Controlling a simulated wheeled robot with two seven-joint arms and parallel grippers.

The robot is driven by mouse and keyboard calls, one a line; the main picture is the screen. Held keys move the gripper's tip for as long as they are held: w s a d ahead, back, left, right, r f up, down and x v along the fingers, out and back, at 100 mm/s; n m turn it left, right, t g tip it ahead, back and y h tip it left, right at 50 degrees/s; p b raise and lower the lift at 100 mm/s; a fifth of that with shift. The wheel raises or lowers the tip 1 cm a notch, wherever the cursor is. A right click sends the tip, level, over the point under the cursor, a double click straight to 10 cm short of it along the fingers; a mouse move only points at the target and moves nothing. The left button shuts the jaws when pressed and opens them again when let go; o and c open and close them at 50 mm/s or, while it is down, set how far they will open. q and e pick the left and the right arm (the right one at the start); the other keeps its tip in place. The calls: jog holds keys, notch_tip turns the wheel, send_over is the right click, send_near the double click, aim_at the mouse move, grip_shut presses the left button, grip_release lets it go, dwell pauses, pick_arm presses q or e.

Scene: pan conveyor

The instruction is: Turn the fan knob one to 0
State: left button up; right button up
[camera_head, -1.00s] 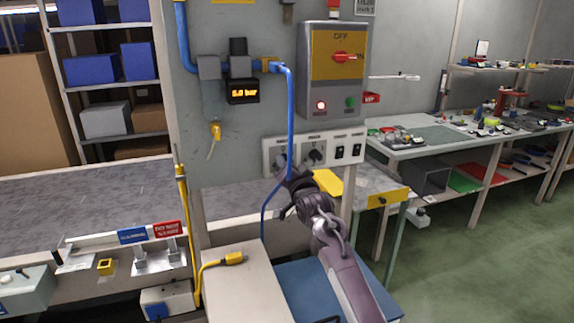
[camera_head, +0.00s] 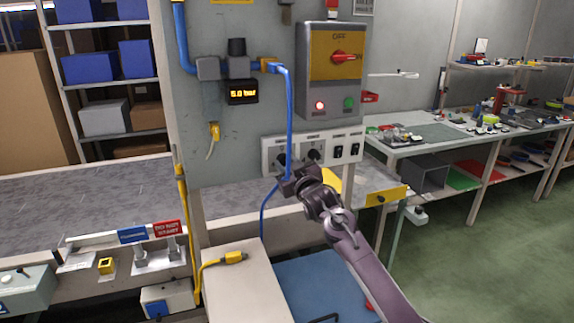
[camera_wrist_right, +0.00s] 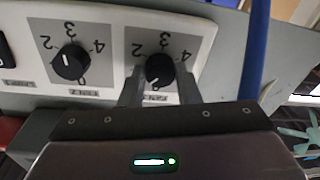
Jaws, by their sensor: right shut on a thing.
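Fan knob one (camera_wrist_right: 160,70) is a black round knob on a white panel. It shows upside down in the right wrist view, with digits around it and its white mark pointing to the picture's lower left. My right gripper (camera_wrist_right: 158,78) has its fingers on both sides of this knob and is shut on it. In the head view, fan knob one (camera_head: 281,159) is the left knob of the panel, partly hidden by the blue hose and my right gripper (camera_head: 287,178). My left gripper is not in view.
Fan knob two (camera_wrist_right: 71,62) sits beside knob one, with black switches (camera_head: 338,151) further right. A blue hose (camera_head: 289,110) hangs close to my right gripper. A control box (camera_head: 331,85) with a red switch is above.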

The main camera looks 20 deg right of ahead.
jog(key=n, duration=0.4)
jog(key=shift+d+n, duration=0.1)
jog(key=shift+n, duration=0.3)
jog(key=shift+n+g+y, duration=0.3)
jog(key=shift+n+g, duration=0.1)
jog(key=shift+n, duration=1.5)
jog(key=o, duration=1)
jog(key=shift+c, duration=0.2)
jog(key=shift+s, duration=0.15)
jog(key=s+d+b, duration=0.1)
jog(key=s, duration=0.6)
jog(key=shift+s+b, duration=0.25)
jog(key=shift+b, duration=0.15)
